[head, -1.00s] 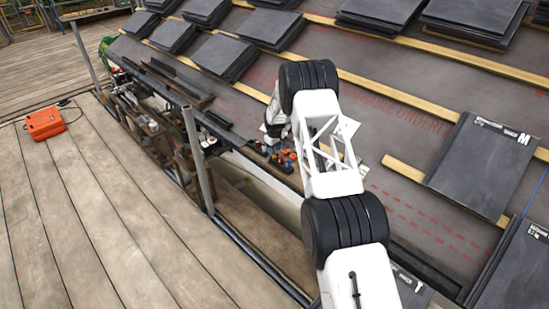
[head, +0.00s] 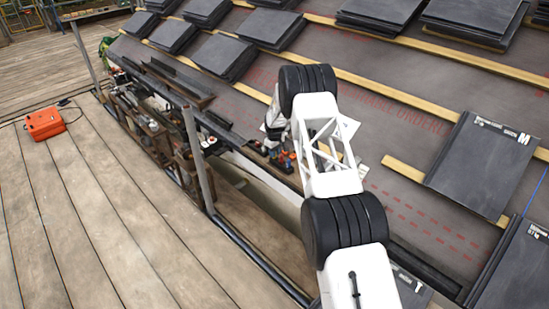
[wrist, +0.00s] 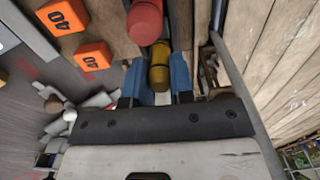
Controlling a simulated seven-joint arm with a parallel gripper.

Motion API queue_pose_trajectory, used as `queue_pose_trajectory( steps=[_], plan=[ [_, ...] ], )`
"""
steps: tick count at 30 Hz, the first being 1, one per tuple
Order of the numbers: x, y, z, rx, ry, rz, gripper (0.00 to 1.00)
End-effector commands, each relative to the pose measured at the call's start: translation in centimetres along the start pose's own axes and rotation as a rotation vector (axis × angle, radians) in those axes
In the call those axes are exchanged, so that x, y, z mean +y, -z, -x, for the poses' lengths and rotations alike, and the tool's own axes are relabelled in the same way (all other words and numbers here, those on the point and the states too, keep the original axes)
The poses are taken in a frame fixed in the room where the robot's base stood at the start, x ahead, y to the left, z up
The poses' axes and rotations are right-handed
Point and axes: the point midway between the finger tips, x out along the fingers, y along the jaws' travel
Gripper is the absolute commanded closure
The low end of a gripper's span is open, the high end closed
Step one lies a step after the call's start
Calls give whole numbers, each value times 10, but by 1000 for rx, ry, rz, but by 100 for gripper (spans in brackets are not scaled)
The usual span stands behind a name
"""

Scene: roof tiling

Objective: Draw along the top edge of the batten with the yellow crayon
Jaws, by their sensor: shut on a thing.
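The yellow crayon (wrist: 160,56) is a short thick cylinder in the wrist view. My gripper (wrist: 159,76) has blue fingers on both sides of it and is shut on it. A red cylinder (wrist: 145,20) is just beyond its far end; I cannot tell whether they touch. In the head view my arm hides the gripper and the crayon. Wooden battens run across the dark underlay, with one long batten (head: 395,99) behind my arm and a short batten end (head: 402,168) to its right. I cannot tell which batten is meant.
Two orange blocks marked 40 (wrist: 64,17) lie beside the crayon in the wrist view. Small coloured items (head: 280,158) sit on the ledge at the roof's lower edge. Slate stacks (head: 485,165) lie on the roof. An orange case (head: 45,123) stands on the deck.

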Motion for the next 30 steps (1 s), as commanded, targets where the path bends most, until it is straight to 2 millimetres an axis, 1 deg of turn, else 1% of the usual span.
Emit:
queue_pose_trajectory(
  steps=[8, 30],
  plan=[
    [0, 0, 6, 0, 0, 0, 97],
    [0, 0, 48, 0, 0, 0, 97]
  ],
)
